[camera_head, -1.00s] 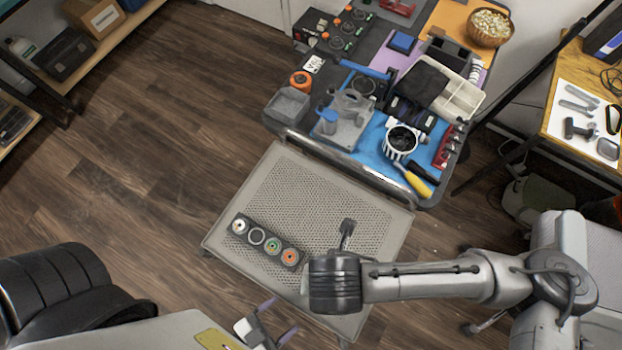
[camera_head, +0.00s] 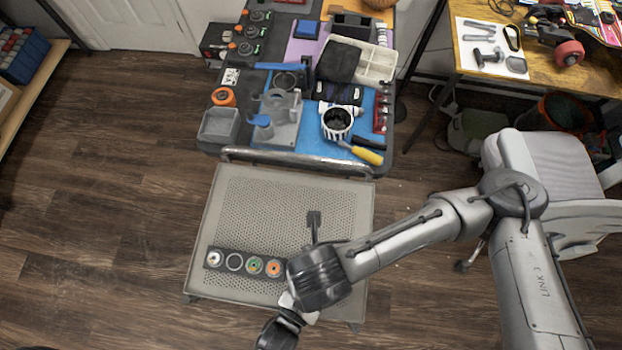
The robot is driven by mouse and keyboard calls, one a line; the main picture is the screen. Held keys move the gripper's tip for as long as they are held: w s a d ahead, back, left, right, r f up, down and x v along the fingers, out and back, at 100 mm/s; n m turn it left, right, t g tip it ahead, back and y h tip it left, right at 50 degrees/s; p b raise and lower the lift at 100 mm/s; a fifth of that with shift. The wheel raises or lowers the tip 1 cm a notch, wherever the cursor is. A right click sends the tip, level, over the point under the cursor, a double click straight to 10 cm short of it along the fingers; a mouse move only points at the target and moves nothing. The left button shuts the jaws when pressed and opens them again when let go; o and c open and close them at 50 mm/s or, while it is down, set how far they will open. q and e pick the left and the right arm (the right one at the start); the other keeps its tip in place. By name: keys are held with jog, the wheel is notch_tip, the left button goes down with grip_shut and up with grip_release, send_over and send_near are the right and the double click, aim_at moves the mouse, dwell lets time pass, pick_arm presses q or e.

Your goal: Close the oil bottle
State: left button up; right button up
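I cannot pick out an oil bottle or its cap for certain. A small blue-topped item (camera_head: 262,125) stands at the left of the cart's blue mat, next to a grey fixture (camera_head: 281,112). It is too small to tell what it is. My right arm reaches in from the right, over the cart's lower shelf, and its wrist leaves the picture at the bottom. Its gripper is out of the picture. My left arm and gripper do not show.
The tool cart's top is crowded: a grey bin (camera_head: 219,126), a striped cup (camera_head: 337,122), a yellow-handled tool (camera_head: 367,155), a white tray (camera_head: 375,65). The lower shelf (camera_head: 290,195) holds a row of wheels (camera_head: 244,263). A wooden workbench (camera_head: 465,65) is at right. Floor at left is clear.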

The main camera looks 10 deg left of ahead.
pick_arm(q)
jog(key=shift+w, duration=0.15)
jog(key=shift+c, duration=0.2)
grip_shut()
pick_arm(e)
jog(key=shift+w+r, duration=0.1)
jog(key=shift+c, duration=0.9)
jog(key=shift+w+r, duration=0.2)
jog(key=shift+w, duration=0.05)
jog(key=shift+w+d+r+t, duration=0.1)
jog(key=shift+w+t, duration=0.25)
jog(key=shift+t, duration=0.05)
jog(key=n, duration=0.3)
jog(key=shift+s+d+f+n, duration=0.1)
jog(key=shift+s+f+n, duration=0.15)
jog(key=shift+n, duration=0.05)
jog(key=n, duration=0.3)
jog(key=shift+s+f+g, duration=0.15)
jog(key=shift+s+g, duration=0.15)
jog(key=n, duration=0.7)
jog(key=shift+s+a, duration=0.15)
jog(key=shift+a, duration=0.05)
